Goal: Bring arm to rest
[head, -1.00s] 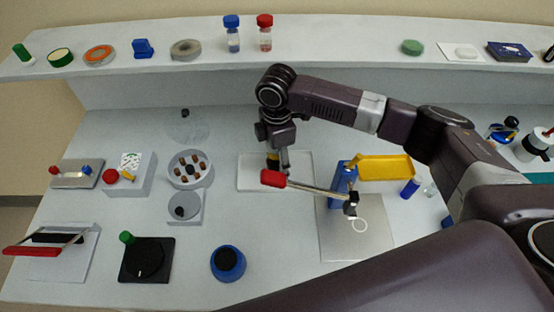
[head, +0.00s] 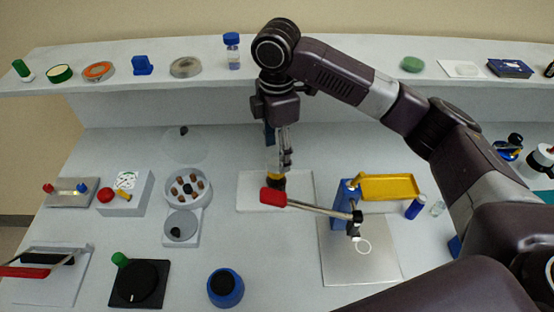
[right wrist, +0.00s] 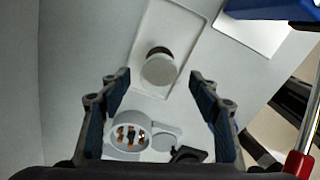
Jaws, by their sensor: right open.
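My right gripper (head: 284,160) points down over the white tray (head: 303,190) in the middle of the bench. In the right wrist view my right gripper (right wrist: 160,80) is open, with nothing between its fingers. A small dark piece with a yellow band (head: 276,181) stands on the tray below the fingers. The right wrist view shows a round, pale-topped piece with a dark side (right wrist: 159,70) in the tray, apart from the fingers. My left gripper is not in view.
A lever press with a red handle (head: 273,197) and blue post stands close to the right of the tray. A yellow tray (head: 390,187) is behind it. A round holder with brown vials (head: 203,188) is to the left. The shelf (head: 120,83) runs along the back.

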